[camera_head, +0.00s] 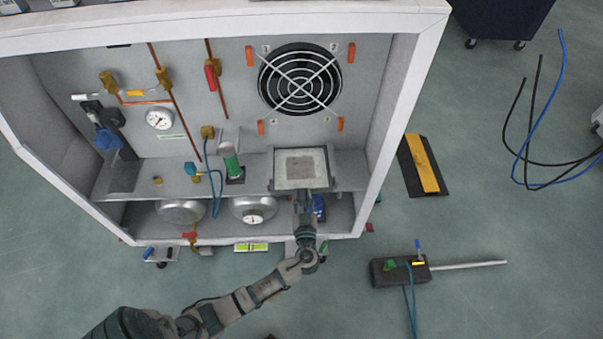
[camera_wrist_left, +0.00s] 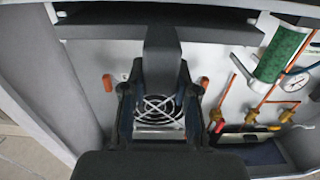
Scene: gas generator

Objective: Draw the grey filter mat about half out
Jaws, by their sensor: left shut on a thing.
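The pale square filter housing (camera_head: 277,176) sits at the right end of the cabinet's inner shelf, below the fan. A grey square (camera_head: 300,165), which looks like the filter mat, shows within its pale frame. My left gripper (camera_head: 304,196) is at the housing's front edge, reaching up from below. In the left wrist view, my left gripper's fingers (camera_wrist_left: 160,105) are closed around a dark grey piece (camera_wrist_left: 161,50), seemingly the mat's front end. A wide dark slab lies behind it. How far the mat stands out is unclear. My right gripper is in neither view.
The fan (camera_head: 300,79) is on the back wall. A green cylinder (camera_head: 232,166) stands left of the housing. Silver tanks (camera_head: 253,208) lie below the shelf. The cabinet's right wall (camera_head: 397,120) is close. The floor in front is mostly open.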

